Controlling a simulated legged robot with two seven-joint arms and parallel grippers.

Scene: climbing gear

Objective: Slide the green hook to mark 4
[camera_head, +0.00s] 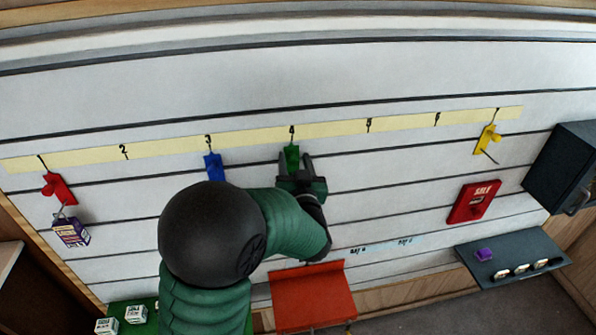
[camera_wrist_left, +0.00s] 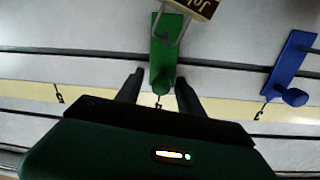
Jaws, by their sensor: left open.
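The green hook (camera_head: 292,153) is on the slatted wall, just under mark 4 on the yellow number strip (camera_head: 258,137). In the left wrist view, the green hook (camera_wrist_left: 162,58) lines up with mark 4, and a box (camera_wrist_left: 196,6) with dark lettering hangs from its wire prong. My left gripper (camera_head: 296,165) is open at the green hook. In the left wrist view, the two fingers of my left gripper (camera_wrist_left: 159,82) stand on either side of the hook's end, with small gaps visible. My arm hides the box in the head view. My right gripper is not in view.
A blue hook (camera_head: 214,167) is at mark 3, left of the green one. A red hook (camera_head: 58,188) with a purple box is at mark 1, and a yellow hook (camera_head: 487,140) at mark 7. The wall under marks 5 and 6 is free. A red shelf (camera_head: 312,295) juts out below.

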